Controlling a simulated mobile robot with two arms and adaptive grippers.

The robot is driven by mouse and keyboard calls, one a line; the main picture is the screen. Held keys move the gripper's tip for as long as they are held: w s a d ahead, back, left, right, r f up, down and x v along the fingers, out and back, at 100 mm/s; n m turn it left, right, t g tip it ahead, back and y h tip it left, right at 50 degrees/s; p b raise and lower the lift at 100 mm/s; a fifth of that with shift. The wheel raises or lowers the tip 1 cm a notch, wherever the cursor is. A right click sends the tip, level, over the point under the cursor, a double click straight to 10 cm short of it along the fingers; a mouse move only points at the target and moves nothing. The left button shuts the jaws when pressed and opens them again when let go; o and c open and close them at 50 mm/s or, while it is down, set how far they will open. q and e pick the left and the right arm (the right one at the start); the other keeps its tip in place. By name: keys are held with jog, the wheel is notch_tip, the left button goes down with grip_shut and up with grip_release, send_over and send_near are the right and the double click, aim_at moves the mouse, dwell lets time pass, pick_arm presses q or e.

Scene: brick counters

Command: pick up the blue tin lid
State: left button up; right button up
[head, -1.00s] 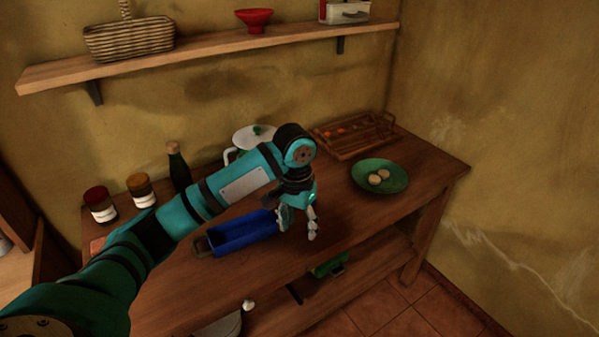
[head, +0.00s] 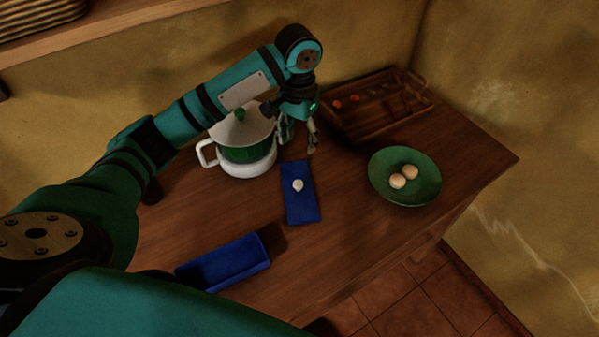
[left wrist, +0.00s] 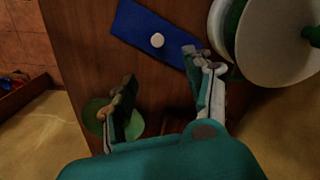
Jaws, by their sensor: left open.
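The blue tin lid (head: 301,208) lies flat on the wooden counter, a blue rectangle with a small pale knob on top. It also shows at the top of the left wrist view (left wrist: 135,28). The open blue tin (head: 225,262) stands apart from it, nearer and to the left. My left gripper (head: 298,143) is open and empty just beyond the lid's far end, pointing down. In the left wrist view its spread fingers (left wrist: 162,72) show the lid just past them, with nothing between them. My right gripper is not in view.
A white and green lidded pot (head: 247,152) stands close to the left of my gripper. A green plate (head: 379,190) with two round pale items is right of the lid. A wooden tray (head: 385,123) stands at the back. Bare counter lies between lid and plate.

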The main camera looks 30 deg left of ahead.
aim_at(298, 183)
pick_arm(q)
jog(key=f, duration=0.3)
jog(key=s+f+p, duration=0.1)
jog(key=f, duration=0.2)
jog(key=shift+s+d+f, duration=0.1)
jog(key=shift+s+f, duration=0.1)
jog(key=shift+f, duration=0.15)
jog(key=f, duration=0.2)
jog(key=f+p, duration=0.1)
jog(key=shift+w+f, duration=0.15)
jog(key=shift+w, duration=0.1)
jog(key=shift+w+f, duration=0.1)
jog(key=shift+f, duration=0.75)
notch_tip(298, 183, down, 4)
jog(key=shift+f+p, duration=0.2)
jog(key=shift+p, duration=0.7)
jog(key=shift+f, duration=0.2)
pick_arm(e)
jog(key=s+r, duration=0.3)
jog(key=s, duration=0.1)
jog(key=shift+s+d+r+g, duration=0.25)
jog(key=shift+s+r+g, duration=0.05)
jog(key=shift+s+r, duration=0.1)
